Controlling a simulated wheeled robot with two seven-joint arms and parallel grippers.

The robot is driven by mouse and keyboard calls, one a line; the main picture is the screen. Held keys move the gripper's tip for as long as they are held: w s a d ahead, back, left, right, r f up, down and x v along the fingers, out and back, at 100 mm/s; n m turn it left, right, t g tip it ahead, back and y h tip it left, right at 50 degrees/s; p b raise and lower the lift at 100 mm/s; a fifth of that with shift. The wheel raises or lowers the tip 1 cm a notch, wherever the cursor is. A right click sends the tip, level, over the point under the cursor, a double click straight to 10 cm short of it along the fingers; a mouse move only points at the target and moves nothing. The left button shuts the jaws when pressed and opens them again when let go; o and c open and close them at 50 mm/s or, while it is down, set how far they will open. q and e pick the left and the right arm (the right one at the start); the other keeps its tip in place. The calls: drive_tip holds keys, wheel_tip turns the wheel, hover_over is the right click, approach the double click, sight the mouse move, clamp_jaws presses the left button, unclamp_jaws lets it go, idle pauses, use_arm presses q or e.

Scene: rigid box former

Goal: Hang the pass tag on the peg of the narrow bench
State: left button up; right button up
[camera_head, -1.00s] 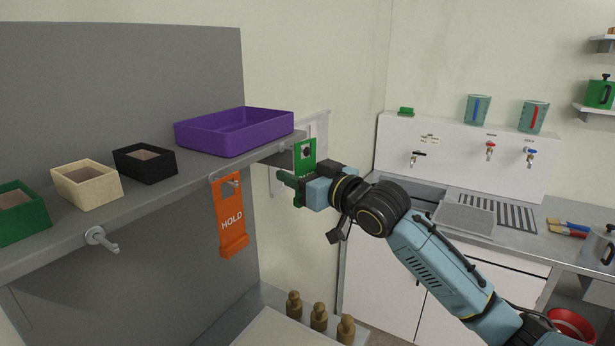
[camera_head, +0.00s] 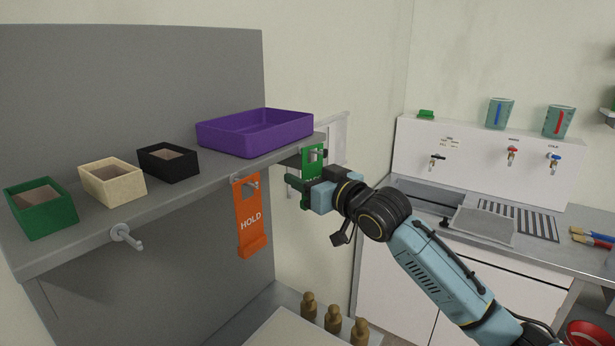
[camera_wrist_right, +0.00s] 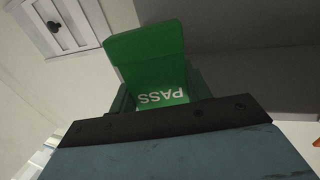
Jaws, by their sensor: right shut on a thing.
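The green pass tag (camera_head: 308,168) is in my right gripper (camera_head: 300,189), which is shut on its lower part. It is upright beside the right end of the grey bench or shelf (camera_head: 75,224). In the right wrist view the tag (camera_wrist_right: 150,62) shows the word PASS upside down. A grey form shows at the tag's hole; I cannot tell whether a peg passes through it. An orange HOLD tag (camera_head: 250,222) hangs on a peg on the front edge. Another peg (camera_head: 128,238), further left, is bare. My left gripper is not in view.
A purple tray (camera_head: 255,137) and black (camera_head: 168,165), cream (camera_head: 113,184) and green (camera_head: 42,211) boxes stand on top. Brown bottles (camera_head: 333,318) stand below. A counter with taps (camera_head: 512,155) is at the right.

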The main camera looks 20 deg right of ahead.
drive_tip(key=o, duration=1)
drive_tip(key=b+v, duration=0.2)
drive_tip(key=v, duration=1.1)
drive_tip(key=shift+s+b, duration=0.2)
drive_tip(key=shift+b, duration=0.1)
drive_tip(key=shift+d, duration=0.1)
